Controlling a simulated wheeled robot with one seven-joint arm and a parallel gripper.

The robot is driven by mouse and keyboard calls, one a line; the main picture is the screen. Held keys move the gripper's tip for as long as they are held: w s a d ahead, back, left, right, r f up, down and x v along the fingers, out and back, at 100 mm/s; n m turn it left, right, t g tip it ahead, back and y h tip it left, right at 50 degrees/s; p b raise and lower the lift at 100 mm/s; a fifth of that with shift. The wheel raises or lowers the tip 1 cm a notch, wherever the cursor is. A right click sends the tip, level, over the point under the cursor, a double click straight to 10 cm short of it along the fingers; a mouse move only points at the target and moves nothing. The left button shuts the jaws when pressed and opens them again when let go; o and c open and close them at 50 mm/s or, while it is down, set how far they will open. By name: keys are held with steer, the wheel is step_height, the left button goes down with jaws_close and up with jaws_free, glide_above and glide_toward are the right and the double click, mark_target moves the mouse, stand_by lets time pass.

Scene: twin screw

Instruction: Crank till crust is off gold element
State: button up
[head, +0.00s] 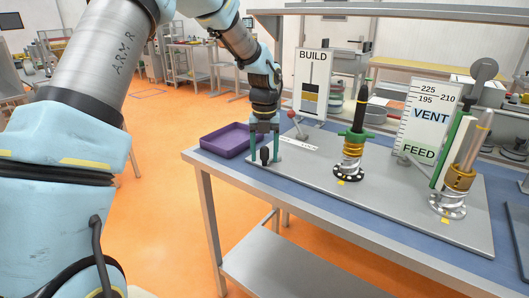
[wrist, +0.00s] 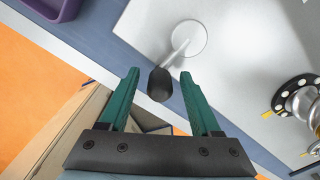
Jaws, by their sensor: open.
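My gripper (head: 265,142) is open above the left end of the grey plate, its two teal fingers pointing down. In the wrist view, the black knob (wrist: 160,84) of the crank sits between and slightly beyond the fingertips, with a visible gap on each side. Its thin rod runs to a pale round hub (wrist: 189,38) on the plate. The knob also shows in the head view (head: 265,155). A gold-coloured collar (head: 459,178) sits on the right screw post. The left post has a green collar (head: 355,136) and gold and silver rings below. I cannot tell which part is crust.
A BUILD gauge panel (head: 310,85) and a VENT/FEED panel (head: 428,117) stand behind the plate (head: 395,205). A red-ball lever (head: 292,115) stands near the BUILD panel. A purple tray (head: 225,140) lies left of my gripper. The plate's front middle is clear.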

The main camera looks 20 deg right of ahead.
jaws_close()
stand_by(0.5)
